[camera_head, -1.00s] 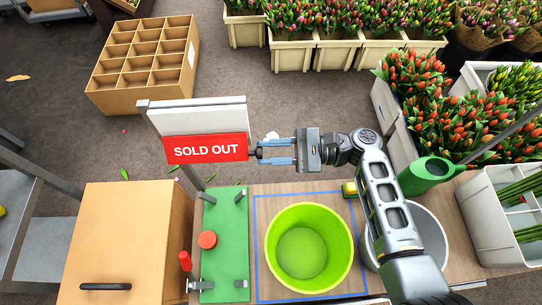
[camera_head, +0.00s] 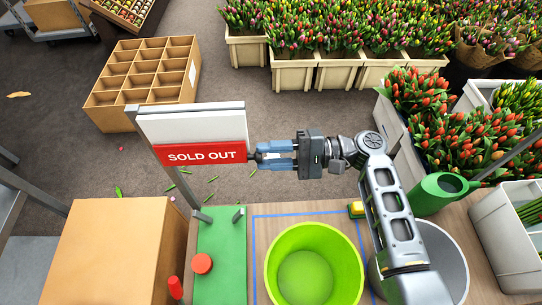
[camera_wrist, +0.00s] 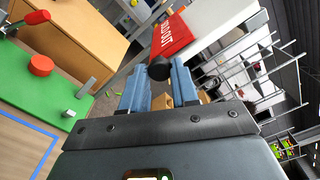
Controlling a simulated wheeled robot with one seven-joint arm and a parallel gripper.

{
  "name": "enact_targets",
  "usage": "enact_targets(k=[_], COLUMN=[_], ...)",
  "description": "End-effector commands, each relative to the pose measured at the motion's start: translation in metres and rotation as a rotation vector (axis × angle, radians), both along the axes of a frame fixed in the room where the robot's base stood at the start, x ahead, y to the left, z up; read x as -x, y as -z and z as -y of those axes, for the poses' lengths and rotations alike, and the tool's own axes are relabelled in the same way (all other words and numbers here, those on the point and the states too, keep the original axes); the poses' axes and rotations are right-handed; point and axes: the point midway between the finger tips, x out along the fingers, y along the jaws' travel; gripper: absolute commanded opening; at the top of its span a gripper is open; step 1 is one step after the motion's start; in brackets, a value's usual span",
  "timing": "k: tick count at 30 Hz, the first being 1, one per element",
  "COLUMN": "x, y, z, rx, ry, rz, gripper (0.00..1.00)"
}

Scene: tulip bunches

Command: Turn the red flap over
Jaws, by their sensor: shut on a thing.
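The red flap (camera_head: 203,155), lettered SOLD OUT, hangs along the lower edge of a white sign board (camera_head: 190,124) on a grey post. The lettering is upright in the head view. The flap also shows in the wrist view (camera_wrist: 174,37), with a round black knob (camera_wrist: 159,68) at its near end. My gripper (camera_head: 259,156) reaches in from the right at the flap's right end. Its blue fingers are closed around the knob; the exact contact is partly hidden. The fingers also show in the wrist view (camera_wrist: 158,80).
Below stand a green board (camera_head: 222,262) with a red button (camera_head: 202,263), a lime bucket (camera_head: 313,235) and a cardboard box (camera_head: 110,245). A green watering can (camera_head: 438,190) and tulip crates lie right. Open floor lies behind the sign.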

Motion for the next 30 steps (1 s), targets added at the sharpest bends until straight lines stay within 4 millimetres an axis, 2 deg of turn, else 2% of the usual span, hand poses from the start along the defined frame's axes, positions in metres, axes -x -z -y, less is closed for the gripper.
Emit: enact_targets(k=[11, 12, 19, 26, 30], x=[-0.001, -0.001, -0.001, -0.001, -0.001], y=[0.002, 0.002, 0.001, 0.000, 0.001], z=[0.000, 0.000, 0.000, 0.001, 0.011], rx=[0.004, 0.004, 0.002, 0.002, 0.001], ry=[0.003, 0.003, 0.003, 0.003, 0.005], rz=[0.001, 0.001, 0.002, 0.002, 0.003], gripper=[0.00, 0.32, 0.54, 0.54, 0.54])
